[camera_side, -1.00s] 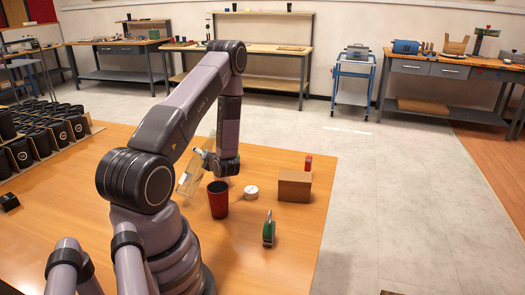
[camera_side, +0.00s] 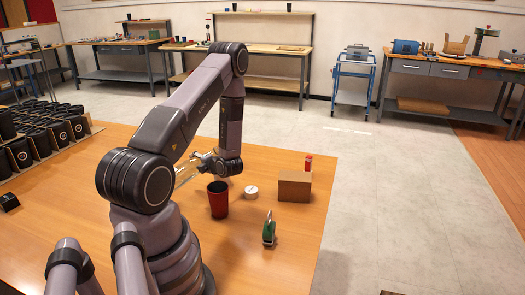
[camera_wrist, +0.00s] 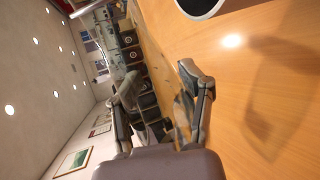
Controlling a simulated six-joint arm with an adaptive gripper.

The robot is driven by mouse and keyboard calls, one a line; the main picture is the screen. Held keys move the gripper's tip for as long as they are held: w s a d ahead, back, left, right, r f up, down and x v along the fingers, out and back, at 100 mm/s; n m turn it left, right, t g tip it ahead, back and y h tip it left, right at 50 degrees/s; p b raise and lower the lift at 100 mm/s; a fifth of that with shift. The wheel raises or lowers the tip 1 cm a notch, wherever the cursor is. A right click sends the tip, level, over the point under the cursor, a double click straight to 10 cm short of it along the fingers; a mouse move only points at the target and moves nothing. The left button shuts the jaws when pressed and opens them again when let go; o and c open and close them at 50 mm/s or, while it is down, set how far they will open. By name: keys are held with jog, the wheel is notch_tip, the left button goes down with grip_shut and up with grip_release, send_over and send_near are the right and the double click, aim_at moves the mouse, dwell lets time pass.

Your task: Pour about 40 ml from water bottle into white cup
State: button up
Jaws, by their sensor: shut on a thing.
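My gripper (camera_side: 207,162) is shut on a clear bottle (camera_side: 186,174), held tilted close to level above the table, partly hidden behind my arm in the side view. In the wrist view my gripper's fingers (camera_wrist: 160,85) stand around a see-through shape that is hard to make out. No cup that is plainly white shows in the side view. A dark red cup (camera_side: 218,203) stands upright just below and right of the bottle. In the wrist view a round dark opening with a pale rim (camera_wrist: 202,14) is cut by the top edge; I cannot tell which vessel it is.
A small white round piece (camera_side: 251,192) lies right of the red cup. A brown box (camera_side: 294,187), a small red item (camera_side: 308,163) and a green-and-grey tool (camera_side: 268,232) stand nearby. Black cups fill a rack (camera_side: 62,140) at the left. The table's front middle is clear.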

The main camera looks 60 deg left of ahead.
aim_at(188, 161)
jog(key=shift+r+m, duration=0.4)
jog(key=shift+m, duration=0.1)
jog(key=shift+s+r+g, duration=0.1)
jog(key=shift+r+g, duration=0.2)
jog(key=shift+g, duration=0.1)
jog(key=shift+m+h, duration=0.3)
jog(key=shift+m, duration=0.1)
jog(key=shift+s, duration=0.2)
jog(key=shift+s+b, duration=0.3)
jog(key=shift+s, duration=0.4)
jog(key=shift+s+d+g+h+b, duration=0.15)
jog(key=shift+s+g+h+b, duration=0.15)
jog(key=shift+s+g+b, duration=0.15)
dwell(0.9)
